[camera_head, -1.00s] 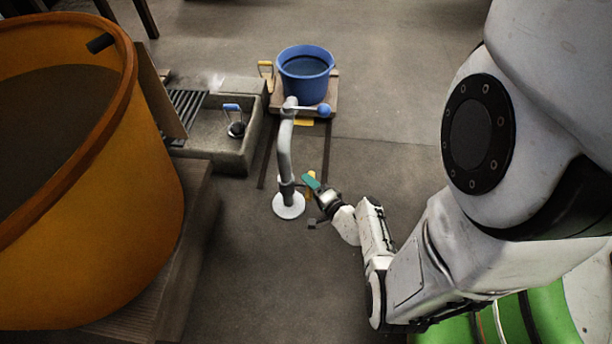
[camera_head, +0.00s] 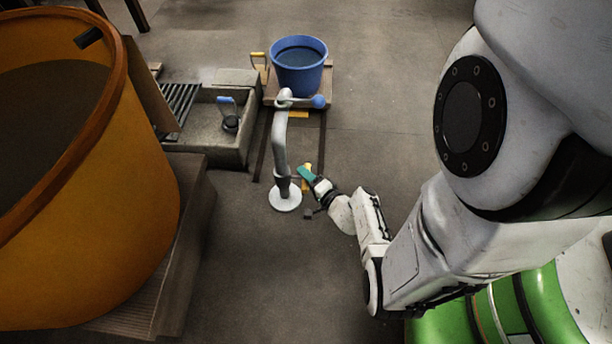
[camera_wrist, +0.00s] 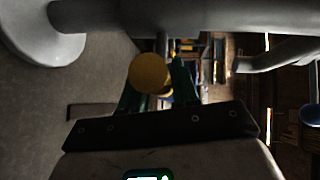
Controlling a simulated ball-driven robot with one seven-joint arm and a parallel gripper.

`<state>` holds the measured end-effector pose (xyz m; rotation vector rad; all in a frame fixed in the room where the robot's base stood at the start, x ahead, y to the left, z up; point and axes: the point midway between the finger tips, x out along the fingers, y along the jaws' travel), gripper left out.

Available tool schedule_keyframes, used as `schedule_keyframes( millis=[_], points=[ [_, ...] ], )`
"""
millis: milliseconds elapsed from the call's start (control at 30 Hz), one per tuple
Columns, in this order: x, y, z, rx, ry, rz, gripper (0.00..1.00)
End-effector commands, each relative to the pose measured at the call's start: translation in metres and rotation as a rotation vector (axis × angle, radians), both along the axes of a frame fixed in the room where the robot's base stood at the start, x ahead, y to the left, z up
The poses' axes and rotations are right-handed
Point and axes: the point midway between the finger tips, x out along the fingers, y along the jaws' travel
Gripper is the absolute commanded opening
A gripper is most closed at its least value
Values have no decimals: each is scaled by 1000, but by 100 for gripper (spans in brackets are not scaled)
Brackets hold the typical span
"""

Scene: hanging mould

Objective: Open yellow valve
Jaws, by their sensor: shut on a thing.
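A grey standpipe (camera_head: 280,140) rises from a round white floor flange (camera_head: 285,197) and bends at the top. The yellow valve handle (camera_head: 307,169) is on the right side of the pipe, low down, partly hidden by my gripper. My gripper (camera_head: 304,173) has teal fingers and is at this handle. In the wrist view the round yellow end of the handle (camera_wrist: 149,71) sits between the teal fingers, and my gripper (camera_wrist: 156,85) is shut on it. The grey pipe (camera_wrist: 160,17) crosses close above the fingers there.
A large orange vat (camera_head: 130,200) stands at the left on a wooden base. A blue bucket (camera_head: 299,78) is under the pipe's outlet end. A stone basin (camera_head: 232,152) with a blue-handled item (camera_head: 228,108) is left of the pipe. Bare floor lies behind and right.

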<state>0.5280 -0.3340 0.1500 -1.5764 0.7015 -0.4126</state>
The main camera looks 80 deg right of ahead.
Motion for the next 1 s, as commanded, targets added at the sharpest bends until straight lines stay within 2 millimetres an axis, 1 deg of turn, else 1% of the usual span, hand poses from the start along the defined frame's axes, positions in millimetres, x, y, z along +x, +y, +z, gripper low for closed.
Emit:
schedule_keyframes(
  millis=[167, 367, 633, 1000],
  points=[
    [0, 0, 2, 31, 5, -1, 0],
    [0, 1, 5, 131, 13, 1, 0],
    [1, 0, 7, 361, 33, 2, 0],
    [0, 1, 2, 712, 58, 0, 0]
  ],
)
